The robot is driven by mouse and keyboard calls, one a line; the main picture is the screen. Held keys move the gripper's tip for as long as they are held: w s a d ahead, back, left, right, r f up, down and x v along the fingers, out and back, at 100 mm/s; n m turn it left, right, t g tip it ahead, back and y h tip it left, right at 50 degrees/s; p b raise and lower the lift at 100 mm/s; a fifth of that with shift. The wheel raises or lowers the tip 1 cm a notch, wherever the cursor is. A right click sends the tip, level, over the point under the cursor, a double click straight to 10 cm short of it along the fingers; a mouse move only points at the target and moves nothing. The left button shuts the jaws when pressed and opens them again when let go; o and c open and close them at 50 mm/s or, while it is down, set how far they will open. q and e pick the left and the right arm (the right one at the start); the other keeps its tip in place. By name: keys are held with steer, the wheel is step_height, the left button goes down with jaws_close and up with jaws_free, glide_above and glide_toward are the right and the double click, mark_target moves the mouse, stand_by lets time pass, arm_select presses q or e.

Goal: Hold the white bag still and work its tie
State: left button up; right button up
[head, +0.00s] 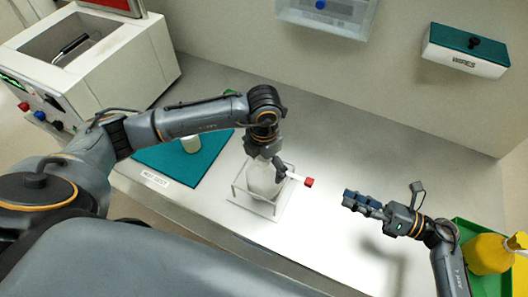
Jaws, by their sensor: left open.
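The white bag (262,182) stands upright in a light open frame (238,188) on the bench, in the middle of the head view. A short white strip with a red end (309,182), which looks like its tie, sticks out to the right at the bag's top. My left gripper (281,172) is open at the bag's top, by the strip's near end; contact is unclear. My arm hides part of the bag's top. My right gripper (358,203) is apart from the bag, right of the red end, pointing left; its finger gap is unclear.
A teal mat (178,166) with a small pale jar (191,144) lies left of the frame. A yellow bag (488,254) sits in a green tray (466,230) at right. A white glovebox (140,62) stands far left. A wipes box (466,56) is on the wall.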

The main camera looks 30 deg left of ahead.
arm_select(q)
steer(key=shift+f, duration=0.8)
steer(key=shift+c, duration=0.4)
steer(key=shift+s, duration=0.1)
steer(key=c, duration=1.4)
steer(key=shift+c, duration=0.2)
steer(key=shift+s+f, duration=0.15)
steer(key=shift+s, duration=0.05)
